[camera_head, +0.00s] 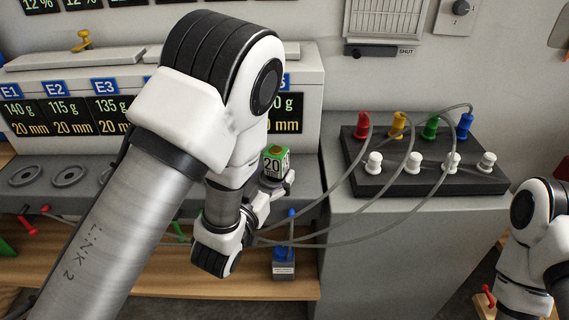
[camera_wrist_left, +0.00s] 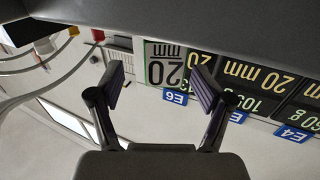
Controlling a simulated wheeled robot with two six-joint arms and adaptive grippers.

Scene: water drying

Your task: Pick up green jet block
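My left gripper (camera_head: 258,203) is just in front of and below the block. In the left wrist view its fingers (camera_wrist_left: 158,82) are spread apart with nothing gripped between them. My right gripper is not visible.
A black plug board (camera_head: 415,185) with coloured and white plugs stands on the grey cabinet at right; grey hoses (camera_head: 330,208) loop towards my left gripper. A blue-topped small block (camera_head: 284,262) stands on the wooden shelf (camera_head: 185,282). A display panel (camera_head: 60,85) is behind.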

